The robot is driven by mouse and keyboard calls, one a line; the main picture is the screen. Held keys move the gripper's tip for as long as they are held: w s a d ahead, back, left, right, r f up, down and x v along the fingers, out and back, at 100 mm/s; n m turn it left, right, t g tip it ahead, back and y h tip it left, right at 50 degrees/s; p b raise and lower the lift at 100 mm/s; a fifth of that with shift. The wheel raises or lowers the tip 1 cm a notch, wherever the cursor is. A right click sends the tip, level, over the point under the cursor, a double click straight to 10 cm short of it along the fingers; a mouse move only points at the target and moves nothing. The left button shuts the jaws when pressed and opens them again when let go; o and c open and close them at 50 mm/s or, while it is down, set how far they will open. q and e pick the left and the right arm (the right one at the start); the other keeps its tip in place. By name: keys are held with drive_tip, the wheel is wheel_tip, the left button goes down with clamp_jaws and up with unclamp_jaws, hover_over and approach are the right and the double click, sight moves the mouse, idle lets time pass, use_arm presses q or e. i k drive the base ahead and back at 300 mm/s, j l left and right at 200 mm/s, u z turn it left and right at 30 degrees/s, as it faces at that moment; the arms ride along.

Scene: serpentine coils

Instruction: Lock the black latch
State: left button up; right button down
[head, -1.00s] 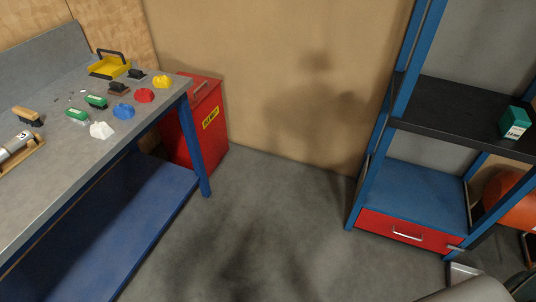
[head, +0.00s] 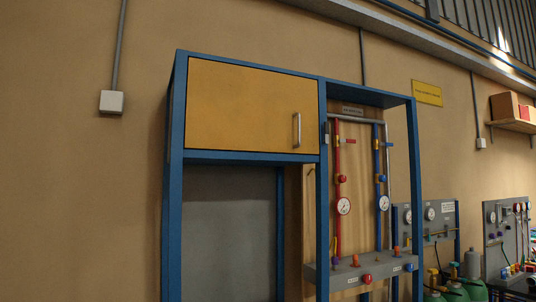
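Neither of my grippers is in view.
An open bay with a grey back (head: 230,230) lies under the cabinet. More gauge panels (head: 435,215) and green containers (head: 473,289) stand at the right. A shelf (head: 515,126) with boxes hangs high right. A grey wall box (head: 111,101) is at the left.

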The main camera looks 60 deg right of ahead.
sight(326, 123)
drive_tip(key=z, duration=2.4)
drive_tip(key=i+l, duration=0.2)
drive_tip(key=l, duration=0.15)
drive_tip(key=i+l, duration=0.15)
drive_tip(key=l, duration=0.15)
drive_tip(key=i+l, duration=0.2)
drive_tip(key=l, duration=0.15)
drive_tip(key=i+l, duration=0.15)
drive_tip(key=l, duration=0.2)
drive_tip(key=i+l+u, duration=0.1)
drive_tip(key=i+l, duration=0.25)
drive_tip(key=l, duration=0.3)
